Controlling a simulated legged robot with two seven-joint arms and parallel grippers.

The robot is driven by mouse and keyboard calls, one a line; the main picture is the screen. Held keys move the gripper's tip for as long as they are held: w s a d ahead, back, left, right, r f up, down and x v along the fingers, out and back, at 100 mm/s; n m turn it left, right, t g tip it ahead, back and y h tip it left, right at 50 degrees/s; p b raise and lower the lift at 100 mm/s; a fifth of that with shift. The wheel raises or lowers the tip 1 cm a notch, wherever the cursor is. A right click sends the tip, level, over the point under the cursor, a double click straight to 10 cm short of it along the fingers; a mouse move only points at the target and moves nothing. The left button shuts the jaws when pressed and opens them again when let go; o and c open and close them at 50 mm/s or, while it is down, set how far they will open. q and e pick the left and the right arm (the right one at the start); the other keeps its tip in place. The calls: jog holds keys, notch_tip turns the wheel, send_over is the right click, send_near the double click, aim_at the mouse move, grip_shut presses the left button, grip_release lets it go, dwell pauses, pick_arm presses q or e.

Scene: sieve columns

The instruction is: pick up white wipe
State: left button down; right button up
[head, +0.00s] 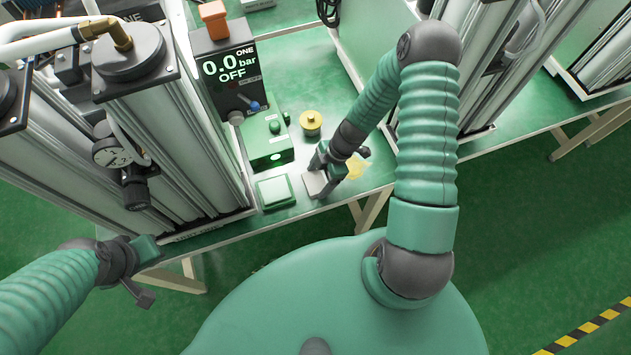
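The white wipe (316,184) looks like a small pale grey-white patch near the front edge of the green bench top, left of a yellow stain (356,166). My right gripper (326,172) reaches down from the upper right and is right at the wipe, covering part of it. Its fingertips overlap the wipe, and I cannot tell whether they are closed on it. My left gripper (143,275) is at the lower left, in front of the bench and away from the wipe.
Metal columns with a gauge (112,152) rise at left, more columns at right. A pressure display (227,70) reads 0.0 bar.

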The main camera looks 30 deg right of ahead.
aim_at(319, 180)
jog(key=shift+w+a, duration=0.1)
jog(key=shift+c, duration=3.1)
jog(key=shift+d, duration=0.5)
jog(key=shift+r, duration=0.1)
pick_arm(q)
jog(key=shift+d, duration=0.2)
pick_arm(e)
notch_tip(319, 180, up, 10)
jog(key=shift+a, duration=0.2)
